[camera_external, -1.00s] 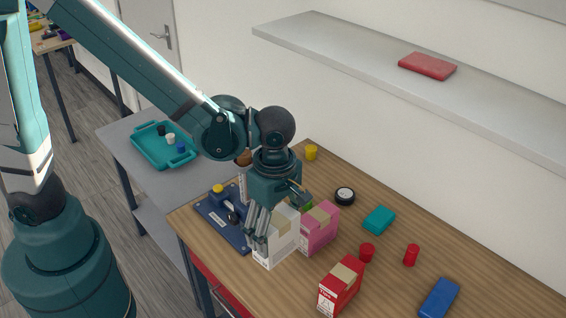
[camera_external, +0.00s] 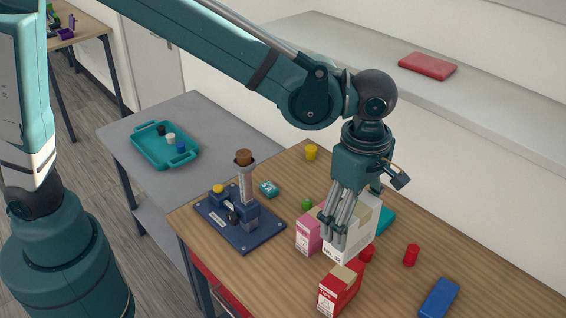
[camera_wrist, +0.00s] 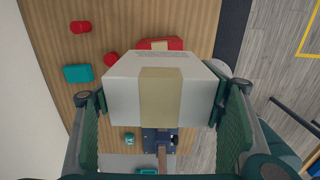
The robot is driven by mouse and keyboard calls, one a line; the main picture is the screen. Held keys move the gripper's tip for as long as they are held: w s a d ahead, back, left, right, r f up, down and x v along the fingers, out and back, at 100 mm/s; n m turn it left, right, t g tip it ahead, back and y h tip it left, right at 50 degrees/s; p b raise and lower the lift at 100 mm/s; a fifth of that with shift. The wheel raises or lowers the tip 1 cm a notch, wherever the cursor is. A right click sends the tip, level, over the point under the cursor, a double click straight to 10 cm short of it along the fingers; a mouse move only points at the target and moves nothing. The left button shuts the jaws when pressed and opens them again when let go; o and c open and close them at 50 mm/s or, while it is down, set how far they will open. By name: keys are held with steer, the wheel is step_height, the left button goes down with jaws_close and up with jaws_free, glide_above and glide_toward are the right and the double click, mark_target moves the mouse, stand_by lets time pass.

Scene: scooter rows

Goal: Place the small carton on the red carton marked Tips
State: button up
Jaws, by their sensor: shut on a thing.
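My gripper (camera_external: 338,234) is shut on a white carton (camera_external: 362,240) with a tan tape strip. The white carton looks upright and held above the table, hiding part of the pink carton (camera_external: 307,236). In the wrist view the white carton (camera_wrist: 118,92) fills the space between the two fingers. The red carton (camera_external: 336,292), with a tan strip and a white label, stands on the table nearer the front, below the white carton in the picture. The wrist view shows a strip of the red carton (camera_wrist: 174,43) past the white carton's edge. The two cartons appear apart.
A red can (camera_external: 411,255), a blue box (camera_external: 440,298) and a teal box (camera_external: 388,219) stand to the right. A dark blue fixture (camera_external: 240,235) with an upright post is at left. A shelf (camera_external: 480,95) runs along the wall.

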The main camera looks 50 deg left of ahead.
steer(key=shift+f, duration=0.1)
steer(key=shift+f, duration=2.85)
steer(key=shift+f, duration=0.15)
steer(key=shift+f, duration=1.95)
steer(key=shift+f, duration=0.2)
steer(key=o, duration=1)
steer(key=shift+r+p, duration=0.25)
steer(key=shift+p, duration=0.05)
step_height(320, 180, up, 12)
